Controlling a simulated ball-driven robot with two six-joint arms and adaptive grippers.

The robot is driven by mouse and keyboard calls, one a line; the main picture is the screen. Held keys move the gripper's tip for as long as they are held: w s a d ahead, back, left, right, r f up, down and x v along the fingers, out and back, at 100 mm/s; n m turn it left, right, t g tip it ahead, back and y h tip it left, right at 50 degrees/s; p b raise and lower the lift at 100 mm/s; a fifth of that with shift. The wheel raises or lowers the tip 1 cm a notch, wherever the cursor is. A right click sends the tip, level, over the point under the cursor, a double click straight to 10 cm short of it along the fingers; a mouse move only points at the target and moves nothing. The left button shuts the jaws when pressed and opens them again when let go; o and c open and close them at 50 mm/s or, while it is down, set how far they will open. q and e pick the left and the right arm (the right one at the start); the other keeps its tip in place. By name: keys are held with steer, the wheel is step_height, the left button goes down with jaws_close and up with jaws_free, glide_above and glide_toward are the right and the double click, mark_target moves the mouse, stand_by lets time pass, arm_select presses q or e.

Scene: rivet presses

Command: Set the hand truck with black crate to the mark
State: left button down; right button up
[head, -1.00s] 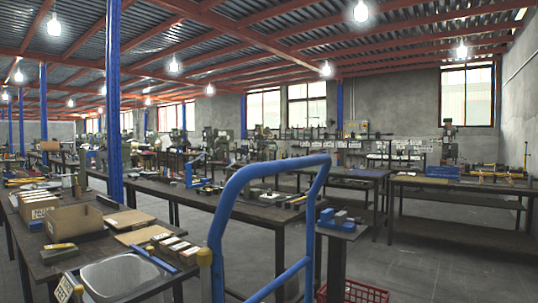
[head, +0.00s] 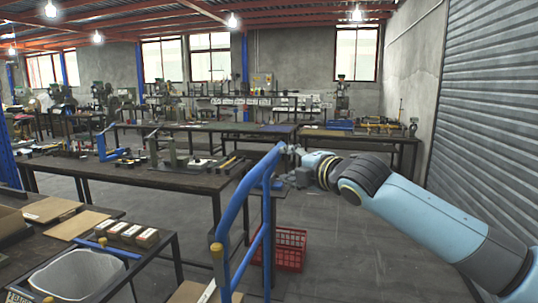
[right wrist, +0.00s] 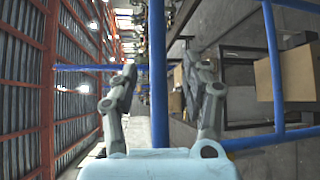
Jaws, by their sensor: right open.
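The hand truck shows as a blue tubular handle frame (head: 246,200) in the head view, seen nearly edge-on. My right gripper (head: 290,152) is at the top of this handle, with its arm coming in from the right. In the right wrist view its two grey fingers (right wrist: 160,75) stand apart, open. A blue bar (right wrist: 157,118) of the frame runs between them, with no grip closed on it. More blue bars (right wrist: 272,60) show on the right there. The hand truck's lower part, the black crate and the mark cannot be made out. My left gripper is not in view.
A red crate (head: 291,249) stands on the floor just beyond the handle. Open grey floor (head: 350,240) lies right, before a roller shutter (head: 490,100).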

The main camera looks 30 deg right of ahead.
mark_target(273, 160)
steer(key=w, duration=0.5)
steer(key=w+f+p, duration=0.1)
steer(key=w, duration=0.1)
steer(key=shift+w+d, duration=0.1)
steer(key=shift+w, duration=0.75)
steer(key=c, duration=0.5)
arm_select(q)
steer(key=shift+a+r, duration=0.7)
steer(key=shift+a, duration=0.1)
arm_select(e)
jaws_close()
